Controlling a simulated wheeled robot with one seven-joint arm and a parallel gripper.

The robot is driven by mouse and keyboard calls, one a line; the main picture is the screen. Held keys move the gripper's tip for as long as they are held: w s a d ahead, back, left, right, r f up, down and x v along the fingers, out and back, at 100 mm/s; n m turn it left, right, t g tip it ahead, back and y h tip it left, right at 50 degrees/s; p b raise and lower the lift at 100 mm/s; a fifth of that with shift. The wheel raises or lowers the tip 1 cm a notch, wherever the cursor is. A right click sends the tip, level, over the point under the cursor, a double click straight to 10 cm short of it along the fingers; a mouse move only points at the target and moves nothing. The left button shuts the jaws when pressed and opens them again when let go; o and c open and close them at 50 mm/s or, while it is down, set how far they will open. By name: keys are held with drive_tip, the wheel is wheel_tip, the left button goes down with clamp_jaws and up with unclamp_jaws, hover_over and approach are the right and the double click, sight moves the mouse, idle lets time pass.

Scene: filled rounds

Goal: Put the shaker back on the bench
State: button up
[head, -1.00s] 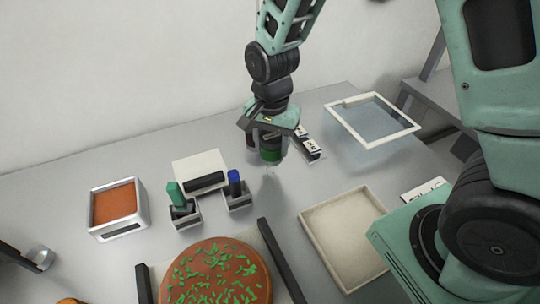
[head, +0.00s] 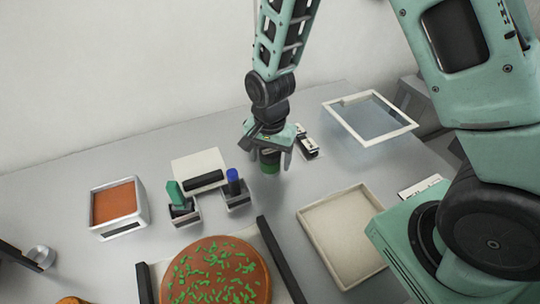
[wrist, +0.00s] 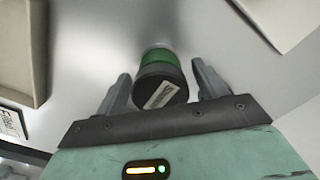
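The shaker has a black labelled cap (wrist: 160,84) and a green body (head: 270,166). It appears to stand upright on the grey bench (head: 225,140), behind the blue-topped holder. My gripper (head: 272,158) is above and around it, pointing down. In the wrist view, my gripper's two fingers (wrist: 163,90) are spread on either side of the shaker, with a gap on each side. My gripper hides the cap in the head view.
A round with green pieces (head: 215,275) lies at the front. A sauce container (head: 117,208), a green-handled holder (head: 182,206) and a blue-topped holder (head: 236,195) stand left. A shallow tray (head: 308,222) and a raised clear framed panel (head: 405,128) are right. A small labelled block (head: 307,145) stands close beside my gripper.

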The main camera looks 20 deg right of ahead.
sight(269, 152)
wheel_tip(269, 152, up, 12)
drive_tip(key=shift+f+b, duration=0.1)
drive_tip(key=shift+b, duration=0.65)
drive_tip(key=s+a+r+n, duration=0.2)
drive_tip(key=s+a+n, duration=0.1)
drive_tip(key=s+n, duration=0.5)
drive_tip(key=s+a+r+n, duration=0.2)
drive_tip(key=s+n, duration=0.6)
drive_tip(key=s, duration=0.4)
drive_tip(key=shift+a+r+n+y, duration=0.2)
drive_tip(key=shift+a+n+y, duration=0.15)
drive_tip(key=shift+a, duration=0.3)
